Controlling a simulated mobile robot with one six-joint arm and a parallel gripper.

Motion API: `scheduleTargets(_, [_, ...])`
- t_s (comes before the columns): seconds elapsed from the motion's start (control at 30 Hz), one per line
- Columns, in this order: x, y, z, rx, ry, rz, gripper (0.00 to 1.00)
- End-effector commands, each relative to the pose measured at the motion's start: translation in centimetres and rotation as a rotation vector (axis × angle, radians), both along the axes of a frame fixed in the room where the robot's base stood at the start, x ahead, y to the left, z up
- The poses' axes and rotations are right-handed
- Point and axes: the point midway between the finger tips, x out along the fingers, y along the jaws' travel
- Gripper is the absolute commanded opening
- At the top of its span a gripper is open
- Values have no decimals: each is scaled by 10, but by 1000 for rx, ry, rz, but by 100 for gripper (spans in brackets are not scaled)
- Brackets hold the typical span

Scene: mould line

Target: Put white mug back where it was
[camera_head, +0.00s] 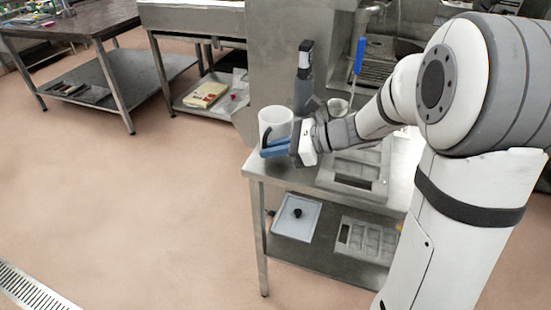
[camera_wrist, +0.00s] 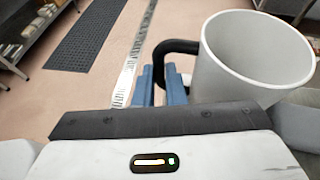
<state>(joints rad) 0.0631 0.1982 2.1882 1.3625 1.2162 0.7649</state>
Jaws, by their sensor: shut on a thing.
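The white mug (camera_head: 276,122) has a black handle and shows upright in the head view, above the left end of the steel table (camera_head: 284,178). I cannot tell whether its base touches the tabletop. In the wrist view the mug (camera_wrist: 255,52) fills the upper right, with its opening visible and its handle pointing left. My gripper (camera_wrist: 162,84) has blue fingers shut on the black handle. In the head view my gripper (camera_head: 272,149) sits at the near side of the mug, and its fingers hide part of the mug's lower side.
A tray with compartments (camera_head: 352,180) lies on the tabletop right of my gripper. A dark upright device (camera_head: 304,75) stands behind the mug. A small metal cup (camera_head: 338,107) is further right. The lower shelf holds a white tray (camera_head: 297,217). Open floor lies left.

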Motion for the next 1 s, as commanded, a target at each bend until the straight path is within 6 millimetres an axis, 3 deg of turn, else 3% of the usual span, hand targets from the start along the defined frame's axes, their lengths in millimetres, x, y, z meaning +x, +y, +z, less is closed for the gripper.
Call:
scheduleTargets(0.2, [0,0,-30,1,3,0,0])
scheduleTargets(0.57, [0,-1,-34,1,-1,-1,0])
scheduleTargets(0.6, [0,-1,-34,0,1,-1,13])
scheduleTargets(0.8, [0,-1,-34,0,1,-1,29])
scheduleTargets(1.0, [0,-1,-33,0,0,-2,32])
